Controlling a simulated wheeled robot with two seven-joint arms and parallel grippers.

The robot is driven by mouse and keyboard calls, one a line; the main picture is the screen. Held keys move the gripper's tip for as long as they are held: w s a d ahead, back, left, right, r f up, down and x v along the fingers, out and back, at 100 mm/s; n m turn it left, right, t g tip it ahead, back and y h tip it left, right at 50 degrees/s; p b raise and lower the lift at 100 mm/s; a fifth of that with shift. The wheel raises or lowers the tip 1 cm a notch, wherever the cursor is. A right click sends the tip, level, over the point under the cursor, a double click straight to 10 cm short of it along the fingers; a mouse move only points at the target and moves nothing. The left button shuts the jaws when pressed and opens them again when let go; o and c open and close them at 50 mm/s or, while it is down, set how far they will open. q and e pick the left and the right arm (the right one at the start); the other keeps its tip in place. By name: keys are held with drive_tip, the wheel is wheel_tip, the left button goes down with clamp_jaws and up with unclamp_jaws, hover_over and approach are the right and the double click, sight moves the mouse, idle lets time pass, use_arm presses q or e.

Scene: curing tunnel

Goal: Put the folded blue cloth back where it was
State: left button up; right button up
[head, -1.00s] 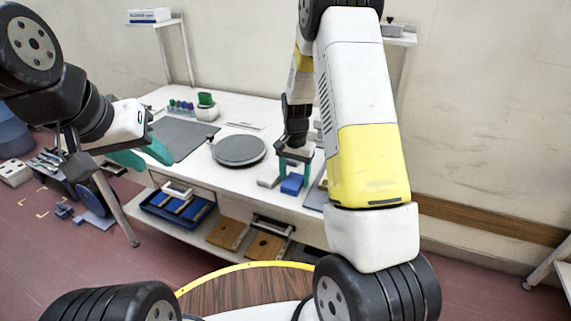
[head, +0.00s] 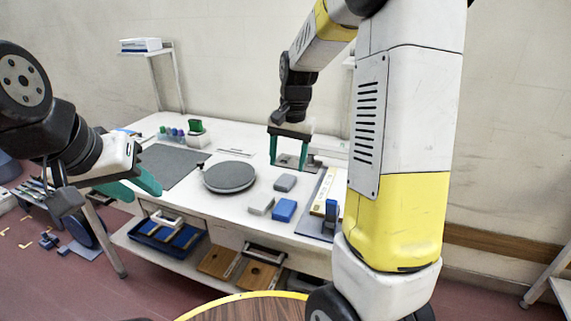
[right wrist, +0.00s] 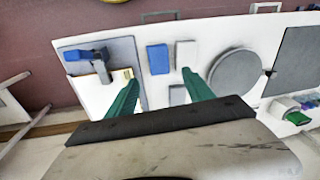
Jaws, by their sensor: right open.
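The folded blue cloth (head: 284,210) lies flat on the white table near its front edge. A pale grey folded cloth (head: 261,204) lies just left of it and a darker grey one (head: 285,183) lies behind. My right gripper (head: 289,168) is open and empty above the table, behind these cloths. In the right wrist view, the blue cloth (right wrist: 158,58) lies beyond the gap between my fingers, clear of both. My left gripper (head: 132,188) hangs off the table's left front side, its teal fingers apart with nothing seen between them.
A round dark disc (head: 229,177) and a grey mat (head: 170,166) lie left of the cloths. A grey board (head: 314,222) with a yellow-white strip and a blue-handled tool lies to the right. A blue tray (head: 165,234) sits on the lower shelf.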

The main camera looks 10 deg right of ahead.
drive_tip(key=s+a+r+n+t, duration=0.1)
drive_tip(key=s+r, duration=0.4)
drive_tip(key=s, duration=0.5)
drive_tip(key=s+a+r+n+t+y, duration=0.1)
drive_tip(key=s+r+n+t, duration=0.3)
drive_tip(key=s, duration=0.7)
drive_tip(key=shift+r+n, duration=0.5)
drive_tip(key=shift+r, duration=0.1)
